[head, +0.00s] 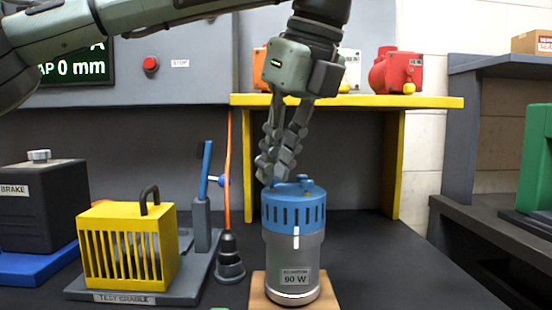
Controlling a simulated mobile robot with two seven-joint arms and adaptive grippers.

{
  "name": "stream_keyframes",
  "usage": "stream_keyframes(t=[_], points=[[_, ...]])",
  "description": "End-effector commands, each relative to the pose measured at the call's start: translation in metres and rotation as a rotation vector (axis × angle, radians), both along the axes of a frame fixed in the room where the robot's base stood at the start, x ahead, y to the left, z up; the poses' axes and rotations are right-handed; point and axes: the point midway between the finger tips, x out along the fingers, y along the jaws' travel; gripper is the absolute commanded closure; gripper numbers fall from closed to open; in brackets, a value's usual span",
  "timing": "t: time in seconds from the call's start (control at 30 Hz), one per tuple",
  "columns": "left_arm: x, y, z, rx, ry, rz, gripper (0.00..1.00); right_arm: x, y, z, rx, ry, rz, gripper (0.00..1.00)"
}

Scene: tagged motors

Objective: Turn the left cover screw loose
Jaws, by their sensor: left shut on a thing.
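A motor with a grey body (295,262) and a slotted blue cover (294,208) stands upright on a wooden pad (257,294). Its label reads 90 W. My left gripper (271,178) reaches down from above, its fingertips close together at the left part of the cover's top. The fingers are shut on the left cover screw, which they mostly hide. A blue knob (304,179) stands on the cover's top, just right of the fingertips. My right gripper is not in view.
A yellow cage on the test cradle (128,248) stands left, with a blue lever (205,168) beside it. A dark stepped cone (229,258) sits close left of the motor. A yellow shelf (430,102) holding red and other units runs behind. Bench right of the motor is clear.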

Motion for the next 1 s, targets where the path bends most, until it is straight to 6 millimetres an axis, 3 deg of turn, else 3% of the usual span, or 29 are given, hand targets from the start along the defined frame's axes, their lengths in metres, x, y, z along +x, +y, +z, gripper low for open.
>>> stream_keyframes(t=[0.5, 0.53, 0.7, 1.0], points=[[-0.0017, -0.0014, -0.0063, 0.005, 0.015, 0.014, 1.0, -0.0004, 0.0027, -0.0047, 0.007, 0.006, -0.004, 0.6], [-0.0017, -0.0014, -0.0063, 0.005, 0.015, 0.014, 0.85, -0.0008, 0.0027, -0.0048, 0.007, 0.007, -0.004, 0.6], [-0.0012, -0.0011, -0.0046, 0.004, 0.01, 0.016, 0.65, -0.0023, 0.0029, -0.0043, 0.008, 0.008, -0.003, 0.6], [-0.0008, -0.0011, -0.001, 0.001, 0.005, 0.018, 0.65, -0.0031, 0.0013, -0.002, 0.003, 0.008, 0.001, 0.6]])
